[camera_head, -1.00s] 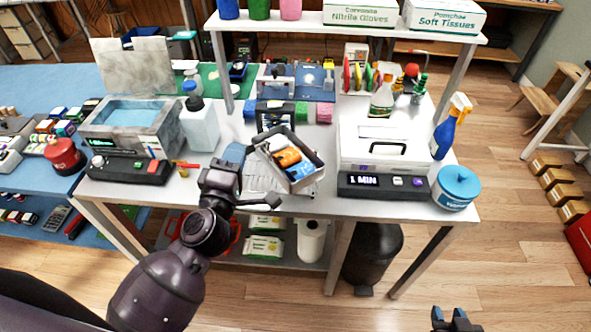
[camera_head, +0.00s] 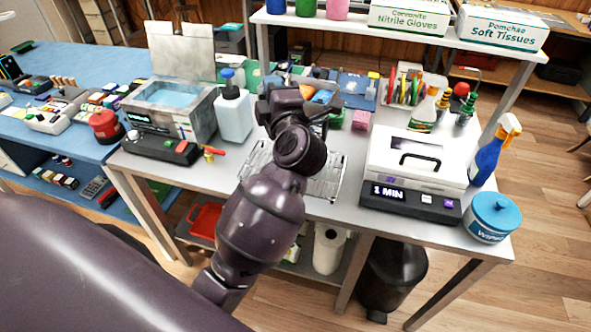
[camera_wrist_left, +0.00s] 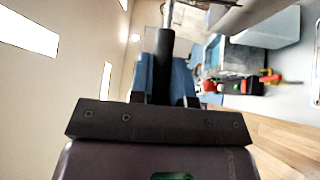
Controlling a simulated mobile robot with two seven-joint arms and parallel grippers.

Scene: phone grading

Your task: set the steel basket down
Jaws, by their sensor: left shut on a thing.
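My left gripper (camera_head: 282,102) is over the middle of the bench. In the left wrist view its blue fingers (camera_wrist_left: 168,82) are shut on the basket's black handle (camera_wrist_left: 163,65). I cannot tell whether the basket touches the bench. A shiny metal rack (camera_head: 325,182) lies on the bench in front of it, partly behind my arm. My right gripper is not in view.
A water-filled steel bath (camera_head: 205,118) and a white pump bottle (camera_head: 235,118) stand left of my gripper. A white boxy machine (camera_head: 410,165) with a "1 MIN" display and a blue wipes tub (camera_head: 490,217) stand right. A shelf (camera_head: 400,35) spans the back.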

